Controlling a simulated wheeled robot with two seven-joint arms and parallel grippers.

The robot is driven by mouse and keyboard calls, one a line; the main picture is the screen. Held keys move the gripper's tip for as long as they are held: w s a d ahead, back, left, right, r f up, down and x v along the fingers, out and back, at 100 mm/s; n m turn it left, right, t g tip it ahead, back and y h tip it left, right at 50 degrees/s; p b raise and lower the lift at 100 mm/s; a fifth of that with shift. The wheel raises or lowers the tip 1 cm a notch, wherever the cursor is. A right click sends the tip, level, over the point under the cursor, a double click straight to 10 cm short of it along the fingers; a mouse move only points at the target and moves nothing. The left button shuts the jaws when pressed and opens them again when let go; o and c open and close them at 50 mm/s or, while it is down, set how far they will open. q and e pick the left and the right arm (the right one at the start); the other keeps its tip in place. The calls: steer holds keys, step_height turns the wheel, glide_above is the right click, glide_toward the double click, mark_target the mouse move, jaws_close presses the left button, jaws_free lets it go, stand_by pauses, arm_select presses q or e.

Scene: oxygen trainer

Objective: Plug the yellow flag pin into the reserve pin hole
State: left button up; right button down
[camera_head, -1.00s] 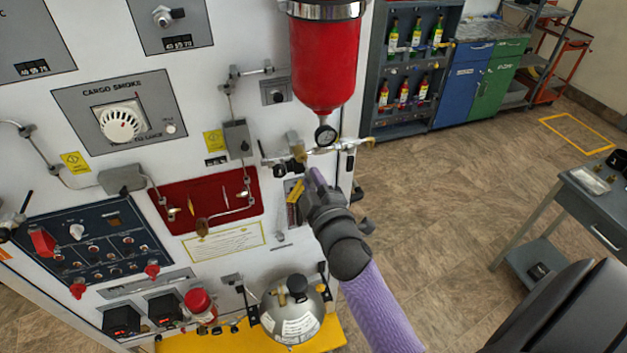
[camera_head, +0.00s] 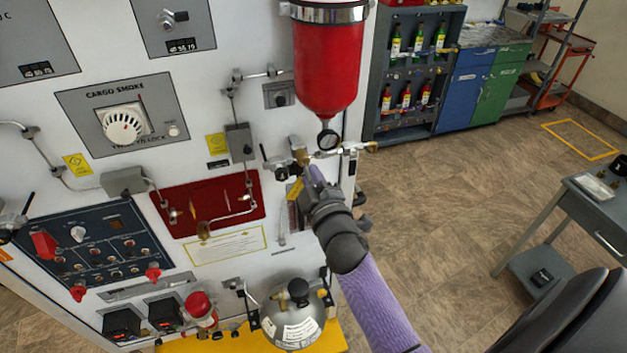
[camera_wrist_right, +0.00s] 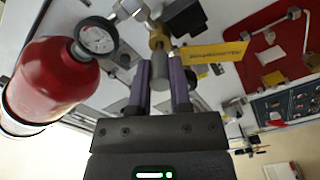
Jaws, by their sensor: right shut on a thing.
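The yellow flag (camera_head: 296,189) of the flag pin hangs at the left side of my right gripper (camera_head: 312,174) in the head view. In the right wrist view, the flag (camera_wrist_right: 215,52) sticks out to the right near the fingertips of my right gripper (camera_wrist_right: 162,70). The gripper is shut on the pin, whose shaft is mostly hidden. A brass fitting (camera_wrist_right: 157,40) lies just beyond the fingertips; I cannot tell whether the pin touches it. I cannot make out the reserve pin hole. My left gripper is not in view.
A red recessed panel (camera_head: 185,214) is to the left. A steel bottle (camera_head: 292,318) stands below on a yellow shelf. Open floor lies to the right.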

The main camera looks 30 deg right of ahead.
steer(key=shift+b+x, duration=0.3)
steer(key=shift+x, duration=0.8)
steer(key=shift+c, duration=2.4)
jaws_free()
steer(key=v, duration=1)
steer(key=shift+b, duration=0.35)
steer(key=s+a+f+m+g+y+b, duration=0.15)
steer(key=s+f+g+b, duration=0.35)
steer(key=f, duration=1.3)
steer(key=s+a+f+m+g+y+b, duration=0.2)
steer(key=f+b, duration=0.5)
steer(key=f, duration=1.1)
steer(key=s+f+m+g+b, duration=0.1)
steer(key=s+f+g+b, duration=0.4)
steer(key=s+f, duration=0.8)
steer(key=s+a+f+m+g+b, duration=0.1)
steer(key=s+f+m+g+b, duration=0.1)
steer(key=s+f+g+b, duration=0.2)
steer(key=s+f+b, duration=0.3)
steer(key=s+f, duration=0.5)
steer(key=f, duration=0.2)
steer(key=shift+s+a+f+g+y, duration=0.25)
steer(key=shift+s+f+g+y, duration=0.1)
steer(key=shift+g, duration=0.05)
